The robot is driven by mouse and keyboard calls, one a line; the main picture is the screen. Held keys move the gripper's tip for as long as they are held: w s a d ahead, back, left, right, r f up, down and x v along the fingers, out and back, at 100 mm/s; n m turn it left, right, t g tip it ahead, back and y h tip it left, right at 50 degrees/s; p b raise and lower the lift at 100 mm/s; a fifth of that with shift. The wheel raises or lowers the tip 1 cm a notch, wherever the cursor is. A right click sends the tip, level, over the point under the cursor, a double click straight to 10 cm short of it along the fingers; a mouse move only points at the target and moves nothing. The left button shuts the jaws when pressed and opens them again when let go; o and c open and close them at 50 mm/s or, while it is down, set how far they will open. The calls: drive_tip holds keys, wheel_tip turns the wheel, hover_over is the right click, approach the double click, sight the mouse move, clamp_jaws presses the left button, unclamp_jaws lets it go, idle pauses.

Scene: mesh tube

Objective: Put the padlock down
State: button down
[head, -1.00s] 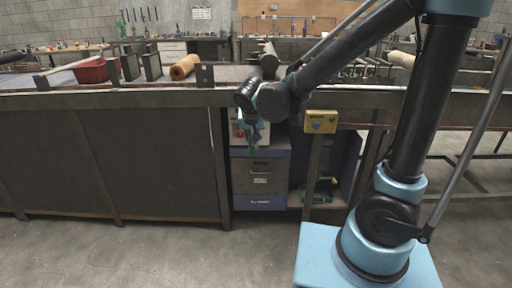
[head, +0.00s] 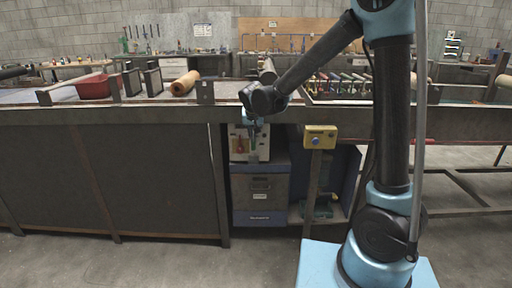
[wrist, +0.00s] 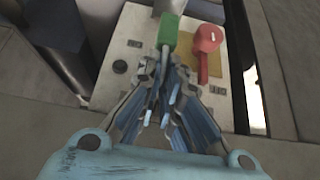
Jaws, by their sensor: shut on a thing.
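My gripper (wrist: 168,88) is shut on a green padlock (wrist: 169,33), with its fingertips around the grey shackle. The padlock's body points away from the fingers, in front of the white panel box in the wrist view. In the head view my gripper (head: 252,134) hangs in front of this box, and the green padlock is too small to make out. I cannot tell whether the padlock touches the box.

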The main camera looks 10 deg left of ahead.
sight(253, 144)
drive_tip(key=shift+w+a, duration=0.15)
drive_tip(key=shift+w, duration=0.7)
wheel_tip(253, 144, down, 2)
drive_tip(key=shift+s+f, duration=0.15)
drive_tip(key=shift+f, duration=2.35)
drive_tip(key=shift+f, duration=0.1)
drive_tip(key=c, duration=1.8)
unclamp_jaws()
drive_tip(key=shift+v, duration=6)
